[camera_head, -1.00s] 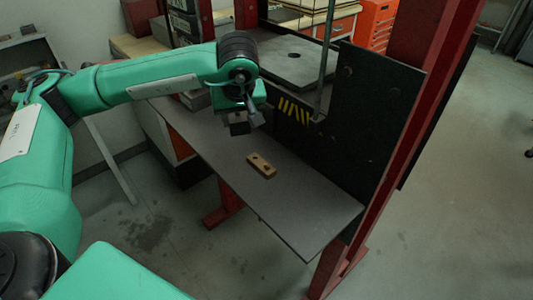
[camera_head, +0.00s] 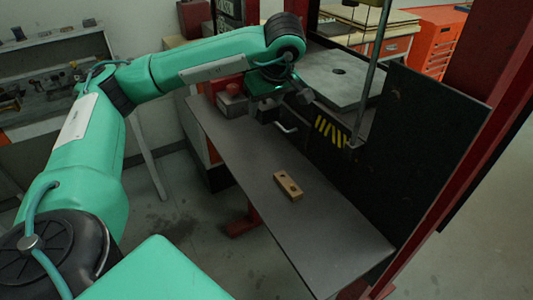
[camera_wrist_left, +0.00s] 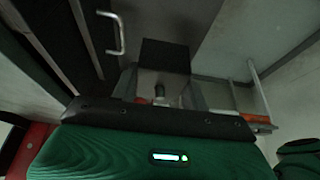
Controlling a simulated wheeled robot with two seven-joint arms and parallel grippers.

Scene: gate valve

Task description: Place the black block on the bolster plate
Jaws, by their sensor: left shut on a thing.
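My left gripper (camera_head: 266,112) is above the far part of the grey shelf, to the left of the press. In the left wrist view it is shut on the black block (camera_wrist_left: 165,55), a dark square face between the fingers. In the head view the block cannot be made out clearly under the wrist. The bolster plate (camera_head: 345,77) is a flat grey plate with a round hole, inside the press frame, to the right of the gripper. The gripper and block are apart from it. My right gripper is not in view.
A tan block with holes (camera_head: 288,186) lies on the grey shelf (camera_head: 325,235). A thin upright rod (camera_head: 372,75) and a black side panel (camera_head: 425,150) stand right of the plate. Yellow-black stripes (camera_head: 332,130) mark the press front. A small red object (camera_head: 233,90) sits behind the gripper.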

